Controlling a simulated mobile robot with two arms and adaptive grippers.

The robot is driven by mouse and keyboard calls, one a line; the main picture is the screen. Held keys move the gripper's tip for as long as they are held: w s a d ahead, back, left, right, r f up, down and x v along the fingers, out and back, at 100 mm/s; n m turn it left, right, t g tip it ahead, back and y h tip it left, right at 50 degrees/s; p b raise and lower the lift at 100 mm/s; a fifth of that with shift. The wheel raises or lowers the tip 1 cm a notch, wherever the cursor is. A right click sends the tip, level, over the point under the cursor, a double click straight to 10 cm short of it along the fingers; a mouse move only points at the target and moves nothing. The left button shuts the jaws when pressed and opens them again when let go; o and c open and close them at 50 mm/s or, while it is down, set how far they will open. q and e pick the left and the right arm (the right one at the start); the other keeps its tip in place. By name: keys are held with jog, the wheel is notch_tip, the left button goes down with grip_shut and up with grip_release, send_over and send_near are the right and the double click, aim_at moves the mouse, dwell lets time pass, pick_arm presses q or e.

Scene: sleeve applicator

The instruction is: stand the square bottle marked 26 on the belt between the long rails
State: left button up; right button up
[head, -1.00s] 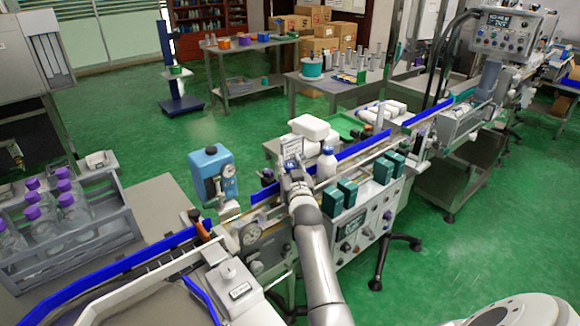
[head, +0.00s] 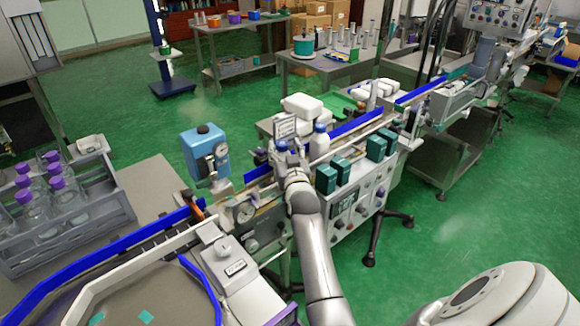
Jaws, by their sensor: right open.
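My right gripper (head: 285,152) is open above the belt line, at its near side. A small blue-topped item (head: 282,145) shows at its fingertips; I cannot tell whether it stands between the fingers. To its right stands a white bottle with a blue cap (head: 319,145), upright by the belt. The belt (head: 262,184) runs between long rails, including a blue rail (head: 357,126). My left gripper is out of view.
A blue device with a gauge (head: 205,150) stands left of the gripper. White containers (head: 301,106) lie beyond. A grey crate (head: 108,222) of purple-capped bottles is at the left. A white-railed turntable (head: 150,295) is at the front.

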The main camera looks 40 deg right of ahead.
jog(key=v, duration=0.8)
jog(key=shift+s+b, duration=0.25)
jog(key=shift+b, duration=0.15)
